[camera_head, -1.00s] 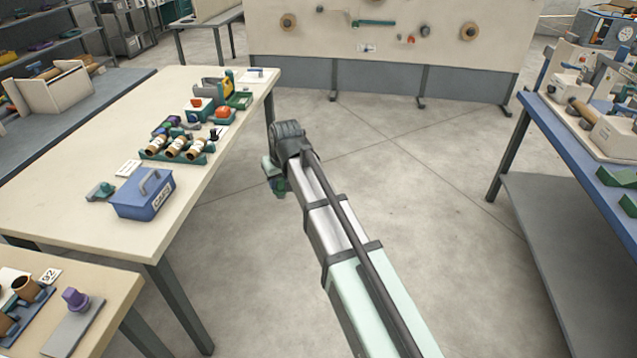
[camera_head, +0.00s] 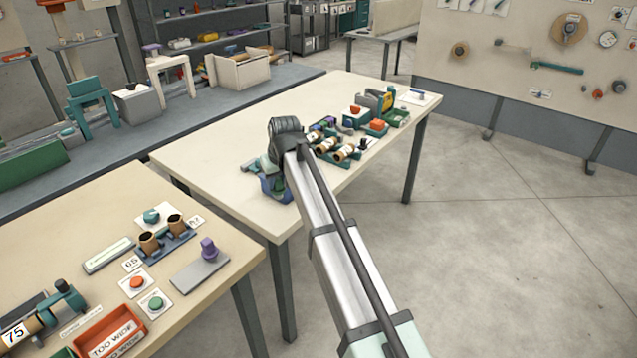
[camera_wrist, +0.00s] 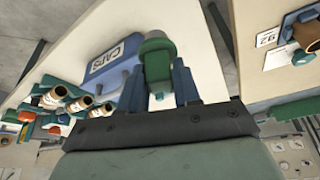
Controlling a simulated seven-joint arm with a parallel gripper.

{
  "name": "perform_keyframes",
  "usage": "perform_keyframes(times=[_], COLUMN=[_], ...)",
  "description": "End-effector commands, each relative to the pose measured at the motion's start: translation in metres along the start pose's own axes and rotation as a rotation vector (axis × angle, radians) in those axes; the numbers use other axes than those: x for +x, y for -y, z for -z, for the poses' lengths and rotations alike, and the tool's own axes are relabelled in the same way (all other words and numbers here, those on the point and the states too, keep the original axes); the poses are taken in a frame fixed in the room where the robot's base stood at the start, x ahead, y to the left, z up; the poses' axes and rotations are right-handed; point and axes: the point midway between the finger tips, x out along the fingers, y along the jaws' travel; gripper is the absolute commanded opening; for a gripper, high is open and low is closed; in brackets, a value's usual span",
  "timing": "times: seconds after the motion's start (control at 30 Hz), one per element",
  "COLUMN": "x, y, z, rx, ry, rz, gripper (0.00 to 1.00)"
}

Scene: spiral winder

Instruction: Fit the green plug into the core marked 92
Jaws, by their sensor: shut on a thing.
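My gripper (camera_wrist: 157,72) is shut on a green plug (camera_wrist: 157,45), which has a wide head and stands between the two blue fingers in the wrist view. In the head view my gripper (camera_head: 268,172) is at the near part of the middle table, in front of the blue caps box (camera_head: 276,188), hiding most of it. The core marked 92 (camera_head: 176,225) is the right one of two brown cores in a blue holder on the near-left table. Its 92 card (camera_wrist: 266,40) shows at the right of the wrist view, beside the open core (camera_wrist: 308,30).
Near the cores stand a purple plug on a grey plate (camera_head: 208,250), a teal plug on a card (camera_head: 152,216), red and green buttons on cards, and a red "too wide" bin (camera_head: 108,330). Several cores in a rack (camera_head: 340,148) stand on the middle table (camera_head: 222,160). A gap separates the tables.

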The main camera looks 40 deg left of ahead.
Motion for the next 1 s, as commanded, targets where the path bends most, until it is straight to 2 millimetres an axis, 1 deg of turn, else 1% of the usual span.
perform_keyframes(times=[0.03, 0.17, 0.2, 0.27, 0.4, 0.47, 0.5, 0.6, 0.7, 0.8, 0.9, 1.0], x=[0.002, 0.004, 0.005, 0.006, 0.006, 0.006, 0.006, 0.005, 0.003, 0.002, 0.002, 0.002], y=[0.021, 0.068, 0.084, 0.106, 0.159, 0.181, 0.196, 0.229, 0.255, 0.273, 0.285, 0.290], z=[0.013, 0.034, 0.040, 0.048, 0.065, 0.071, 0.075, 0.082, 0.087, 0.090, 0.091, 0.092], rx=[-0.028, -0.088, -0.107, -0.134, -0.199, -0.225, -0.242, -0.279, -0.309, -0.331, -0.344, -0.350], ry=[0.000, -0.001, -0.001, -0.001, -0.001, -0.002, -0.002, -0.002, -0.003, -0.003, -0.003, -0.003], rz=[0.011, 0.036, 0.044, 0.055, 0.081, 0.092, 0.099, 0.114, 0.127, 0.135, 0.141, 0.143], gripper=[0.00, 0.00, 0.00, 0.00, 0.00, 0.00, 0.00, 0.00, 0.00, 0.00, 0.00, 0.00])
